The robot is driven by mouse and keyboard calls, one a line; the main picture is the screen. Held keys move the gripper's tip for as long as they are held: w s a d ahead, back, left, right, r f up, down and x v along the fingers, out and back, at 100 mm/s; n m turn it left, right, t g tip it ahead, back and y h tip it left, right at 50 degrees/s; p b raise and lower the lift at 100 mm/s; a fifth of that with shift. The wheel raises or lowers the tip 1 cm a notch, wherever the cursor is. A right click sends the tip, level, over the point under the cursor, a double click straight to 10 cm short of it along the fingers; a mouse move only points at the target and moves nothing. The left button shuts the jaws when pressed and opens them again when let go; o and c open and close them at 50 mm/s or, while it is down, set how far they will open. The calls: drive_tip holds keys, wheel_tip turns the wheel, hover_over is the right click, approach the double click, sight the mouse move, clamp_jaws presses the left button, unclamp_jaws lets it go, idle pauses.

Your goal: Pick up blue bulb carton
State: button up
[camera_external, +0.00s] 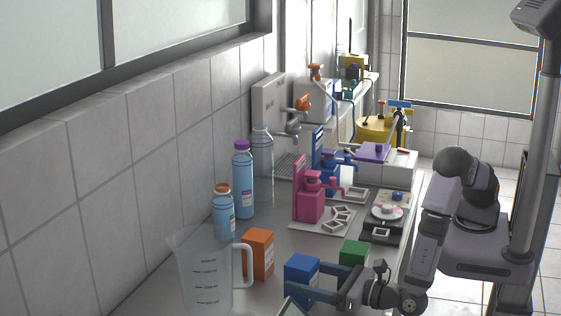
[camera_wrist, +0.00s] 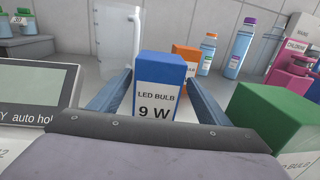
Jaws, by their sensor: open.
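The blue bulb carton (camera_external: 301,265) stands upright on the bench, near the front. In the wrist view the blue carton (camera_wrist: 160,68) has a white label reading "LED BULB 9 W" and stands straight ahead. My gripper (camera_external: 290,282) is open, with its fingers reaching along the carton's two sides. In the wrist view my gripper (camera_wrist: 158,82) has one finger left and one right of the carton, with small gaps showing. The carton's lower part is hidden behind my gripper body in the wrist view.
A green carton (camera_external: 353,258) stands close by on the right, and an orange carton (camera_external: 258,254) stands behind left. A clear measuring jug (camera_external: 207,275) is at the left. Blue bottles (camera_external: 243,180) line the wall. A display device (camera_wrist: 38,92) sits left in the wrist view.

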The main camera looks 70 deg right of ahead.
sight(287, 272)
drive_tip(key=shift+w+r+p, duration=0.15)
drive_tip(key=shift+w+p, duration=0.25)
drive_tip(key=shift+w, duration=0.1)
drive_tip(key=shift+w+d+p, duration=0.1)
drive_tip(key=shift+w+p, duration=0.7)
drive_tip(key=shift+w, duration=1.3)
drive_tip(key=shift+c, duration=0.6)
drive_tip(key=c, duration=1)
